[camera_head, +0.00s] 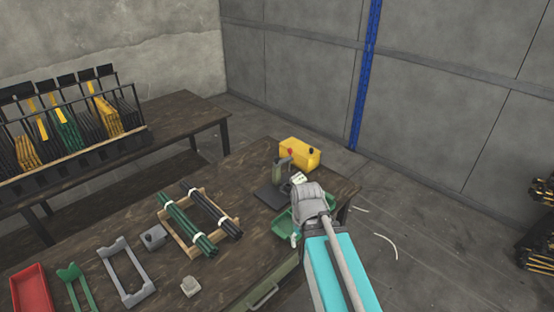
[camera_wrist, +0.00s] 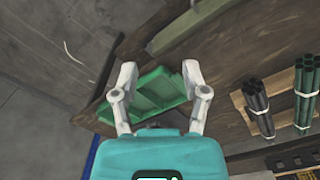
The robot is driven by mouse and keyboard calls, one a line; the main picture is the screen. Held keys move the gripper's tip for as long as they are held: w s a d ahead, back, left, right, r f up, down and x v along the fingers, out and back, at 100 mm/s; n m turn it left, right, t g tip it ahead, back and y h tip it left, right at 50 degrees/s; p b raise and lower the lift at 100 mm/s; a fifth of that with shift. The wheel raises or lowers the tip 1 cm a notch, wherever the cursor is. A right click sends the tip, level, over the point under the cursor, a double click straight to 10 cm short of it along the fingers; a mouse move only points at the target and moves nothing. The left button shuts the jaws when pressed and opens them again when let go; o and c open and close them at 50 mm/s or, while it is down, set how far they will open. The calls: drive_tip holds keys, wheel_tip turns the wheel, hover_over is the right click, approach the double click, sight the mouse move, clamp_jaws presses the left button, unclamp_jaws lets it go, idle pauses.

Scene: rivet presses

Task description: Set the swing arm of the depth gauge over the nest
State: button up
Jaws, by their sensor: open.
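A small bench fixture (camera_head: 276,172) stands near the far right corner of the table in the head view. It has a dark base plate, a grey-green upright and a short grey top part, and it looks like the depth gauge. I cannot make out its swing arm or the nest clearly; my wrist hides part of that area. In the wrist view my gripper (camera_wrist: 159,70) is open and empty, its two pale fingers spread above a green tray (camera_wrist: 150,94). The fixture is not visible in the wrist view.
A wooden rack (camera_head: 178,228) with green and black tubes is to the left. Grey and green brackets and a red tray (camera_head: 33,290) lie at the front left. A second table (camera_head: 187,110) stands behind.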

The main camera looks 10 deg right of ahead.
drive_tip(key=w+d+f+n+t+h+b, duration=0.1)
drive_tip(key=w+b, duration=0.1)
drive_tip(key=w, duration=0.1)
drive_tip(key=w+d+f+n+t+h+b, duration=0.1)
drive_tip(key=w+n+b, duration=0.1)
drive_tip(key=w, duration=0.1)
drive_tip(key=w+d+f+n+t+h+b, duration=0.1)
drive_tip(key=w+f+n+h, duration=0.1)
drive_tip(key=w, duration=0.1)
drive_tip(key=shift+d+b, duration=0.15)
drive_tip(key=shift+b, duration=0.25)
drive_tip(key=n+t+h+b, duration=0.2)
drive_tip(key=n+t+b, duration=1.25)
drive_tip(key=n, duration=1.25)
approach(276, 160)
drive_tip(key=s, duration=0.2)
drive_tip(key=shift+s+a+r+g, duration=0.15)
drive_tip(key=shift+a+r+g, duration=0.1)
drive_tip(key=shift+a, duration=0.25)
drive_tip(key=x, duration=1.3)
drive_tip(key=shift+w+d, duration=0.15)
drive_tip(key=shift+w, duration=0.2)
clamp_jaws()
